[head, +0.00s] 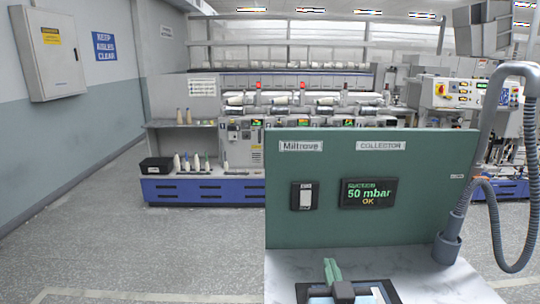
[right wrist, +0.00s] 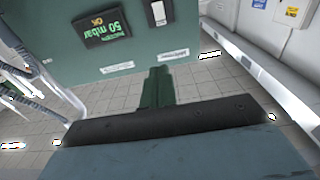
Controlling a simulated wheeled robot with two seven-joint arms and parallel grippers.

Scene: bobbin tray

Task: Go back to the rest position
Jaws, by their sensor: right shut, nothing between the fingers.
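My right gripper (head: 331,265) is at the bottom of the head view, above the pale worktop (head: 285,270) and in front of the green panel (head: 420,220). Its green fingers are together and hold nothing. In the right wrist view the closed fingers (right wrist: 158,86) point toward the panel, which appears upside down there. My left gripper is not in view.
The panel carries a switch (head: 302,196) and a display (head: 369,193) reading 50 mbar OK. A grey hose (head: 487,130) rises at the worktop's right. A long machine (head: 290,105) with bobbins stands behind. The floor at left is clear.

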